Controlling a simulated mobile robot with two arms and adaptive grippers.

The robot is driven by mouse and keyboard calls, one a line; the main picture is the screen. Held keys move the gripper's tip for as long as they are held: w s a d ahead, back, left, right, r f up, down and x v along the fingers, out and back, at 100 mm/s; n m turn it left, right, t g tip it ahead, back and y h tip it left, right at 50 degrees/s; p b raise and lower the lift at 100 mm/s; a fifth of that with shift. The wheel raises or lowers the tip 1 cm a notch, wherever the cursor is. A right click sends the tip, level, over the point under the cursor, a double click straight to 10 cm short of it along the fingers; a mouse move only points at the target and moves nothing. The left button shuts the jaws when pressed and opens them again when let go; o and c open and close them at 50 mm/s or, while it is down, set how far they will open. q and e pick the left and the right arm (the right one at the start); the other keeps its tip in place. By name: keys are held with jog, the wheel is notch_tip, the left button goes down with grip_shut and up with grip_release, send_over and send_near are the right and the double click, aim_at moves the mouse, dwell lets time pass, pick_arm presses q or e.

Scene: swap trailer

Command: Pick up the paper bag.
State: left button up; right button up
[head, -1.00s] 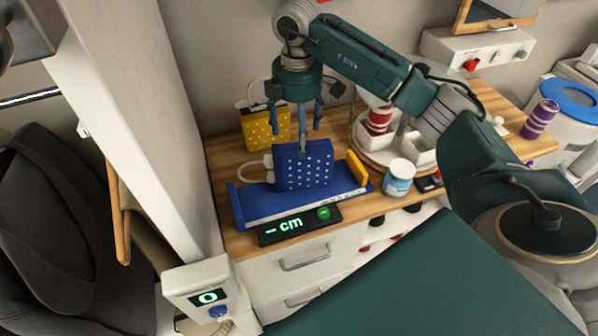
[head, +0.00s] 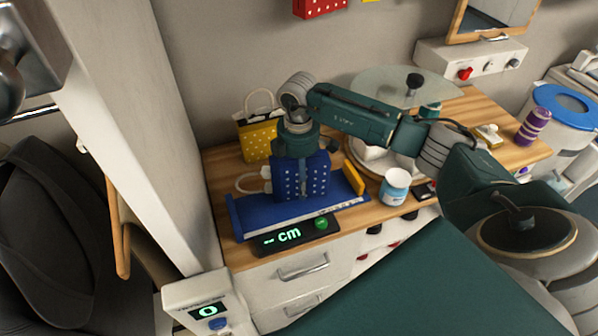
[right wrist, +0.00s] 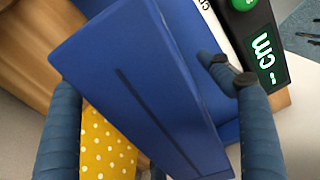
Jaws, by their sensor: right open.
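A blue paper bag with white dots (head: 303,182) stands upright on the blue measuring tray (head: 248,213). Its pale handle loops out on the left. A second, yellow dotted bag (head: 260,140) stands behind it; it also shows in the right wrist view (right wrist: 105,148). My right gripper (head: 298,165) is low over the blue bag, its fingertips hidden in the head view. In the right wrist view my right gripper (right wrist: 155,100) is open, with fingers on either side of the blue bag's top (right wrist: 140,85). I cannot tell whether they touch it. My left gripper is not in view.
A display reading "-- cm" (head: 290,237) fronts the tray, and a yellow stop (head: 353,180) stands at its right end. A white-and-blue jar (head: 395,186) and a round carousel with a clear disc (head: 385,85) are to the right. A white post (head: 140,130) rises at left.

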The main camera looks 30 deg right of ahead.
jog(key=shift+f, duration=0.6)
jog(key=c, duration=1.5)
jog(key=shift+w+r, duration=0.1)
jog(key=shift+r, duration=0.05)
jog(key=shift+r, duration=0.6)
notch_tip(320, 180, up, 13)
jog(key=b, duration=0.3)
jog(key=shift+f+b, duration=0.15)
jog(key=shift+b, duration=0.25)
notch_tip(320, 180, up, 5)
jog(key=shift+f, duration=0.1)
jog(key=shift+r, duration=0.6)
